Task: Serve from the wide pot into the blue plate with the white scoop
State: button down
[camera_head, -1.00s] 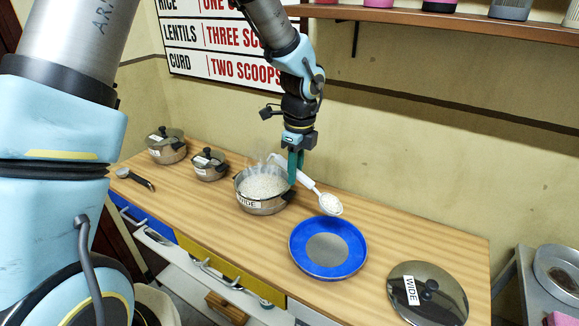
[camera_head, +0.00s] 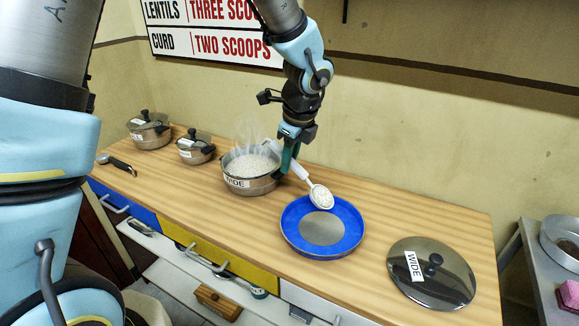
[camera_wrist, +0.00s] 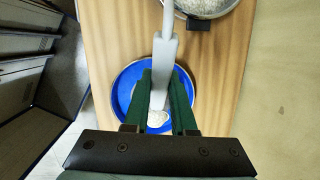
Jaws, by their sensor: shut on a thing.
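My gripper (camera_head: 288,158) is shut on the handle of the white scoop (camera_head: 321,196). The scoop's bowl is heaped with white rice-like grains and is over the far edge of the blue plate (camera_head: 345,240). The plate has a grey centre that looks bare. In the wrist view the scoop handle (camera_wrist: 167,45) runs between the green fingers, and the blue plate (camera_wrist: 122,90) shows below. The wide pot (camera_head: 245,185) is open, labelled WIDE, full of white grains and steaming. It stands just left of my gripper.
The WIDE lid (camera_head: 445,285) lies on the wooden counter right of the plate. Two lidded pots (camera_head: 150,131) (camera_head: 195,148) and a dark-handled utensil (camera_head: 118,163) are at the left. A wall sign (camera_head: 215,42) hangs behind. A grey side table (camera_head: 545,270) stands at the right.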

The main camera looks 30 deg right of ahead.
jog(key=shift+s+a+f+m+t+h+b, duration=0.2)
jog(key=shift+m+t+h+b, duration=0.5)
jog(key=shift+b, duration=1.8)
jog(key=shift+s+a+f+m+t+h+b, duration=0.1)
jog(key=shift+s+a+m+t+h+b, duration=0.45)
jog(key=shift+b, duration=1.9)
jog(key=m+h+b, duration=0.1)
jog(key=h+b, duration=0.1)
jog(key=b, duration=0.3)
jog(key=m+t+h+b, duration=0.1)
jog(key=h+b, duration=0.1)
jog(key=b, duration=0.3)
jog(key=shift+s+a+m+h, duration=0.1)
jog(key=shift+s+m+h, duration=0.1)
jog(key=shift+m+h, duration=0.15)
jog(key=shift+b, duration=0.35)
